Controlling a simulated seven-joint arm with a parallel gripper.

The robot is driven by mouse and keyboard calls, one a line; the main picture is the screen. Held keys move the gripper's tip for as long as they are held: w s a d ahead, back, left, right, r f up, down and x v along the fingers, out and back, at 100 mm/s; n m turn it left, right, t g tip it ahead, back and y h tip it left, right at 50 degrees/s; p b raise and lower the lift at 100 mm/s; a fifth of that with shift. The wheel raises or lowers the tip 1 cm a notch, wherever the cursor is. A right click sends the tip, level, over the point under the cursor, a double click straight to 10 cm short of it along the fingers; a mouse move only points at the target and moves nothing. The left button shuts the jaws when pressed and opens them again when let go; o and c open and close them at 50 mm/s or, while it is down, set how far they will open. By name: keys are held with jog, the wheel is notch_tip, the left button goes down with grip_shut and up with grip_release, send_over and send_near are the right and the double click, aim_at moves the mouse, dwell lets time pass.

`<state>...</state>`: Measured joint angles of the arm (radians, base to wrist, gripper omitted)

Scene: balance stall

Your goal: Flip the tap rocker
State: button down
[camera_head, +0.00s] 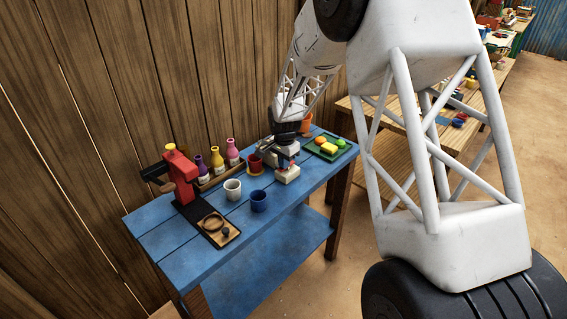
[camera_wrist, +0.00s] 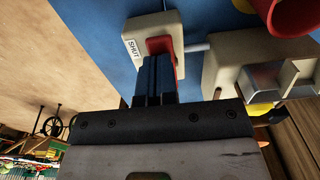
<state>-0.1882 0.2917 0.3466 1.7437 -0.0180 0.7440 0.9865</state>
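The tap's switch box (camera_wrist: 133,32) is a cream block with a "SHUT" label, and a red rocker (camera_wrist: 160,45) is set in its top.
The blue table (camera_head: 180,245) also holds a red cup (camera_head: 255,161), white cup (camera_head: 233,190), blue cup (camera_head: 258,201), several bottles (camera_head: 217,161) and a red machine (camera_head: 181,174). A green tray (camera_head: 313,150) with fruit lies right of my gripper. The table's front right is clear.

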jog(key=shift+s+d+f, duration=0.15)
jog(key=shift+f, duration=0.25)
jog(key=shift+s+d+f, duration=0.1)
jog(key=shift+d+f, duration=0.05)
jog(key=shift+f, duration=0.2)
notch_tip(320, 180, up, 16)
jog(key=shift+w+a+f, duration=0.15)
jog(key=shift+a+f, duration=0.1)
jog(key=shift+a, duration=0.15)
